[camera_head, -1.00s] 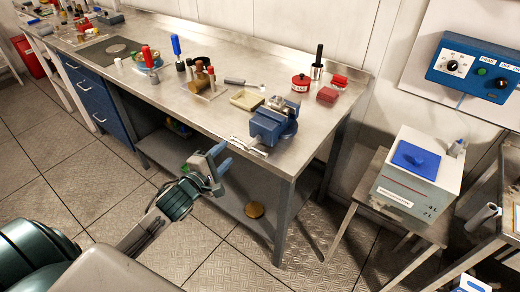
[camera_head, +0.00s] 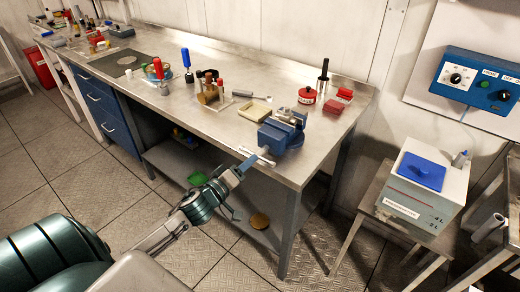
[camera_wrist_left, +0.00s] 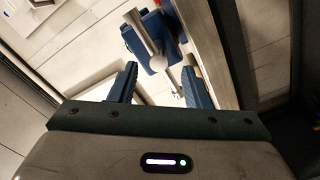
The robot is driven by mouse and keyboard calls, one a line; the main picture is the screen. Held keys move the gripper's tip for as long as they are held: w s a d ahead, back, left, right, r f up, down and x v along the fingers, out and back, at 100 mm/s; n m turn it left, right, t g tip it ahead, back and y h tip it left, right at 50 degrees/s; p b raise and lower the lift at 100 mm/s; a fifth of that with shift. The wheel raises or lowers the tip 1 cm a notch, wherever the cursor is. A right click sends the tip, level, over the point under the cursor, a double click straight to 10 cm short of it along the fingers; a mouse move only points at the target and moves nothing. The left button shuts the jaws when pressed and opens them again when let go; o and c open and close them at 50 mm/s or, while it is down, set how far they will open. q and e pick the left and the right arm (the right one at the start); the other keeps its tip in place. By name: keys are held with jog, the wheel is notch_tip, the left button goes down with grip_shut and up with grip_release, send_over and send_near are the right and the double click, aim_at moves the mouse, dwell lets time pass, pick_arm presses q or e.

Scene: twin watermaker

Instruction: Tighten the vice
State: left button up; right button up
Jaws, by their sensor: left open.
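The blue vice (camera_head: 284,133) is mounted at the front right corner of the steel workbench. Its pale handle bar (camera_head: 257,156) sticks out at the front, over the bench edge. My left gripper (camera_head: 246,164) is open, close in front of the handle, its blue fingers pointing at it. I cannot tell whether a finger touches the handle. My right gripper is in neither view.
The workbench (camera_head: 215,130) carries a cream tray (camera_head: 255,109), a red tin (camera_head: 307,96), red boxes (camera_head: 335,104) and several tools.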

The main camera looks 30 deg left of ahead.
aim_at(259, 153)
pick_arm(q)
jog(key=shift+w+d, duration=0.15)
jog(key=shift+w, duration=1.55)
jog(key=shift+w+d, duration=0.1)
jog(key=shift+w, duration=1.55)
jog(key=shift+c, duration=0.4)
